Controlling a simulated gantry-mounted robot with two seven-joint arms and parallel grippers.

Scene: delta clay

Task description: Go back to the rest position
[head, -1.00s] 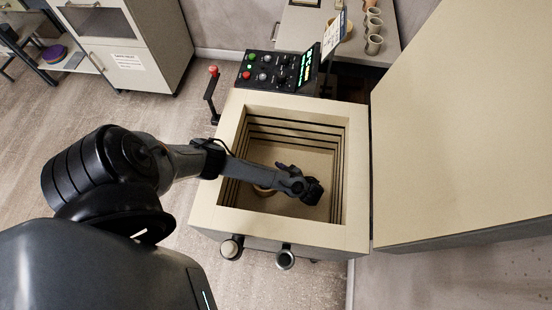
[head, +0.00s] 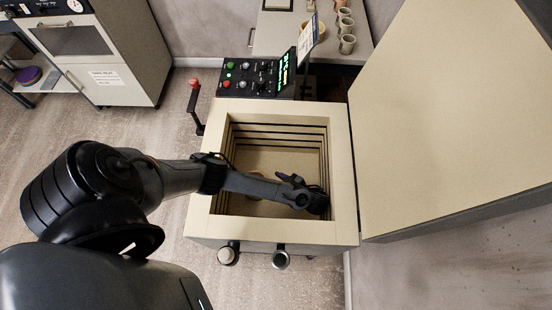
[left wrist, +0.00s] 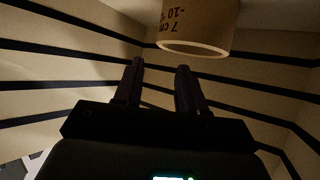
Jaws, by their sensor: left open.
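My left arm reaches from the left over the open square kiln (head: 340,150), and my left gripper (head: 318,203) is at the chamber's right side. In the left wrist view the two fingers of the left gripper (left wrist: 160,85) are apart with nothing between them. A tan cylindrical piece (left wrist: 198,25) with printed marks stands beyond the fingertips, apart from them. In the head view that piece (head: 256,186) is mostly hidden behind my left forearm. My right gripper is not in view.
The raised kiln lid (head: 450,110) stands at the right. A control box (head: 258,74) with buttons and a red-knobbed lever (head: 196,100) are at the back. Several cups (head: 346,30) stand on a back table. Dark grooves line the chamber walls close around the gripper.

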